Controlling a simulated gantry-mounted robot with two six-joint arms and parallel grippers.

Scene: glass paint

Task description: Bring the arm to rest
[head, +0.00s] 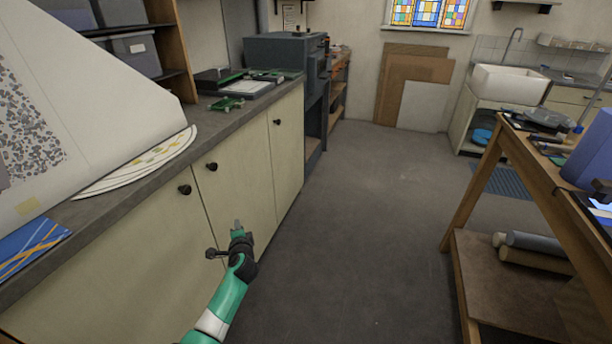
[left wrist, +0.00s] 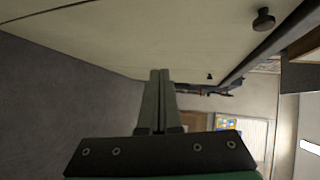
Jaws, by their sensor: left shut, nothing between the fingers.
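My left arm comes in from the bottom of the head view, green and white. Its gripper (head: 237,226) is in front of the cream cabinet doors, below the counter's edge. In the left wrist view the two fingers (left wrist: 160,74) lie side by side, shut, with nothing between them. The cabinet doors (head: 235,190) also fill the top of the left wrist view (left wrist: 150,35). My right gripper is not in view.
The counter (head: 232,107) runs along the left, with dark door knobs (head: 211,167) below it. A wooden workbench (head: 483,180) stands at the right. The grey floor (head: 370,190) between them is clear. A white sink (head: 508,86) is at the back right.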

